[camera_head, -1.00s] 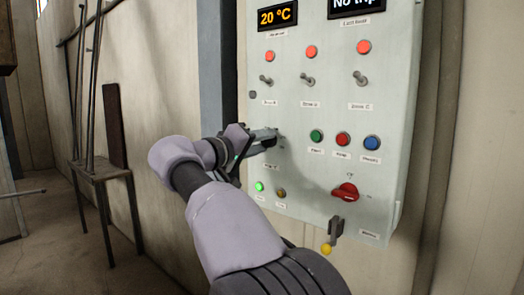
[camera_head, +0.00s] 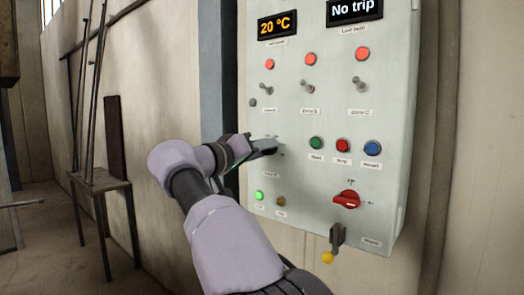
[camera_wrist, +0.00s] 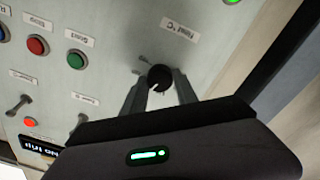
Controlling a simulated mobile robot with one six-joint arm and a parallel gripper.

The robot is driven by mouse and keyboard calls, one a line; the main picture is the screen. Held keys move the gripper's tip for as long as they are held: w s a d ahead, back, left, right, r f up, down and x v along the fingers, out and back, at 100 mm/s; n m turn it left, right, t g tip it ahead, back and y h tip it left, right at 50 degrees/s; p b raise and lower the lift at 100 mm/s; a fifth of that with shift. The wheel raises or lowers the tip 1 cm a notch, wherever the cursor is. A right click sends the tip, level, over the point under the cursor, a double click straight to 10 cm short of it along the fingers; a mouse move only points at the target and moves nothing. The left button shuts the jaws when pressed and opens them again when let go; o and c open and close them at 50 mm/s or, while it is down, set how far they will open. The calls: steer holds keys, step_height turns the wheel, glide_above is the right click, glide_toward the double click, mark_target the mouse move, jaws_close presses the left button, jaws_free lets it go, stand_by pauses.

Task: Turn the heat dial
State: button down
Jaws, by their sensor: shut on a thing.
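The heat dial is a small black round knob (camera_wrist: 160,78) in the wrist view, beside a label that seems to read "Heat °C". My gripper (camera_wrist: 159,90) has its two fingers on either side of the knob and is shut on it. In the head view my gripper (camera_head: 268,146) reaches the left part of the panel and hides the dial. The orange display (camera_head: 277,23) reads 20 °C.
The pale control panel (camera_head: 320,180) also carries a "No trip" display (camera_head: 354,10), toggle switches, green (camera_head: 316,143), red (camera_head: 343,145) and blue (camera_head: 372,147) buttons, a red rotary switch (camera_head: 347,200) and a yellow-tipped lever (camera_head: 328,257). A small table (camera_head: 97,182) stands at left.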

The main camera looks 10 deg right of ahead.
steer(key=c, duration=0.9)
jaws_free()
steer(key=shift+c, duration=0.2)
steer(key=shift+a, duration=0.1)
steer(key=p+v, duration=0.2)
steer(key=v, duration=1.5)
steer(key=shift+s+a, duration=0.1)
steer(key=shift+s, duration=0.05)
